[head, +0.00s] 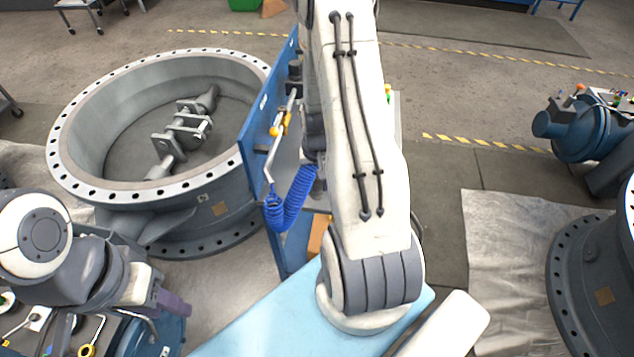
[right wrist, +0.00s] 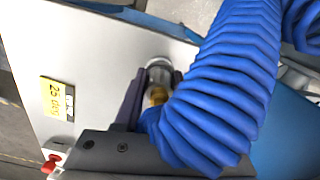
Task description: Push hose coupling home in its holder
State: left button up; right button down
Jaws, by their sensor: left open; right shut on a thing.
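The hose coupling (right wrist: 157,96) shows as a small brass-coloured piece in the right wrist view, at the end of the thick blue coiled hose (right wrist: 225,85). The hose also hangs beside the blue panel in the head view (head: 290,203). My right gripper (right wrist: 155,82) has dark purple fingers on both sides of the coupling and is shut on it. A pale metal ring-like holder (right wrist: 159,64) is at the coupling's far end; how deep the coupling sits I cannot tell. In the head view my arm hides this gripper and the coupling. My left gripper (head: 173,303) is open at the lower left.
A blue upright panel (head: 258,130) carries a lance with yellow fittings (head: 278,127). A large flanged valve ring (head: 72,178) stands left of it. A pale plate with a yellow label (right wrist: 55,112) and a red knob (right wrist: 50,162) surrounds the holder.

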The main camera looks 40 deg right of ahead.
jog(key=shift+f, duration=0.2)
jog(key=shift+c, duration=2.1)
grip_release()
jog(key=o, duration=0.4)
jog(key=shift+r, duration=0.15)
jog(key=shift+r+p, duration=3.1)
jog(key=shift+r, duration=0.55)
